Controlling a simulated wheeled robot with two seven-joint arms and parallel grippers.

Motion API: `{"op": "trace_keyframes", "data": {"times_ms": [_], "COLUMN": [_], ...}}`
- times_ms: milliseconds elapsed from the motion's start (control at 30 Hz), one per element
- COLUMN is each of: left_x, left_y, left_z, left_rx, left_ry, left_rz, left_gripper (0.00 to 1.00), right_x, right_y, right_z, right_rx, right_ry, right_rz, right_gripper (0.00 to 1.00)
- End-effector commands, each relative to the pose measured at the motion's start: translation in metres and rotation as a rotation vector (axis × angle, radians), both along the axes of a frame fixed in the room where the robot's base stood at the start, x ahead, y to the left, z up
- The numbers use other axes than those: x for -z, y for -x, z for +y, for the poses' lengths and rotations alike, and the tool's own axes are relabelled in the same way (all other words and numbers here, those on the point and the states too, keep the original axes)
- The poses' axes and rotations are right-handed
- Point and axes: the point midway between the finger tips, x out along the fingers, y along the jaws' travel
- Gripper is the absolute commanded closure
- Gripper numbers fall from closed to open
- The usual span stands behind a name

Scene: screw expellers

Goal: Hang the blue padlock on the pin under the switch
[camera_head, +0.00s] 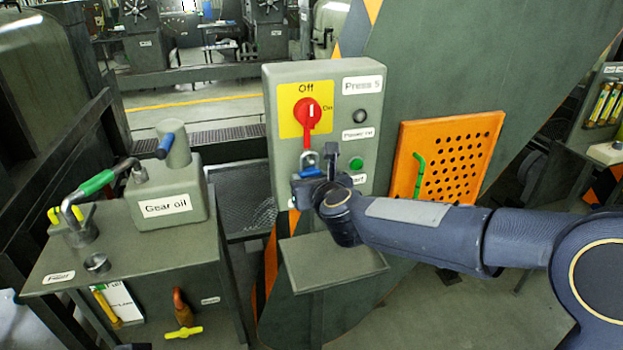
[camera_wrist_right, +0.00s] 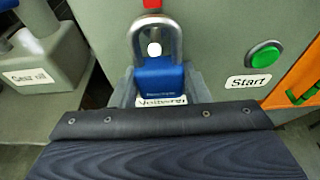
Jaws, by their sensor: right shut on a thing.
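The blue padlock (camera_head: 311,172) is in front of the switch panel, below the red switch (camera_head: 307,112), with its grey shackle upward. My right gripper (camera_head: 318,182) is shut on the padlock's body. In the right wrist view the padlock (camera_wrist_right: 160,80) stands upright between the two fingers (camera_wrist_right: 160,92). A pale round pin end (camera_wrist_right: 154,49) shows inside the shackle loop, below the red tip of the switch (camera_wrist_right: 152,4). I cannot tell whether the shackle touches the pin. My left gripper is not in view.
A green start button (camera_wrist_right: 264,55) is right of the padlock. A small shelf (camera_head: 333,262) juts out below the panel. An orange perforated plate (camera_head: 450,150) with a green handle is to the right. A gear oil box (camera_head: 170,195) stands on a bench at the left.

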Motion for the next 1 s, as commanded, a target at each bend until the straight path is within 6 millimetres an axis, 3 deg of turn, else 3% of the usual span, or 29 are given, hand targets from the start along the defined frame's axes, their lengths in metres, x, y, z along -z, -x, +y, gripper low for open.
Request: {"op": "trace_keyframes", "data": {"times_ms": [67,100,300,600,633,700,1000], "left_x": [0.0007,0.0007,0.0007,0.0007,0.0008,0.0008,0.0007], "left_y": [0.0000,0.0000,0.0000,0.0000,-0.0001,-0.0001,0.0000], "left_z": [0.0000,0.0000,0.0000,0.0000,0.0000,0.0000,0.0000], "left_rx": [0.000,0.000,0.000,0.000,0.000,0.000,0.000], "left_ry": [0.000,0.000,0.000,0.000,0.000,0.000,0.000], "left_rz": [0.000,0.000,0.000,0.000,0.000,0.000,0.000], "left_gripper": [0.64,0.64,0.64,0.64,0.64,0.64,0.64], "right_x": [0.0072,0.0073,0.0079,0.0079,0.0082,0.0081,0.0077], "right_y": [-0.0013,-0.0014,-0.0018,-0.0031,-0.0030,-0.0032,-0.0033], "right_z": [-0.0014,-0.0015,-0.0027,-0.0051,-0.0051,-0.0053,-0.0055], "right_rx": [0.002,0.002,0.005,0.013,0.013,0.013,0.015], "right_ry": [0.004,0.004,0.004,0.004,0.004,0.003,0.003], "right_rz": [0.012,0.012,0.013,0.012,0.013,0.014,0.013], "right_gripper": [0.79,0.57,0.33,0.33,0.41,0.36,0.34]}}
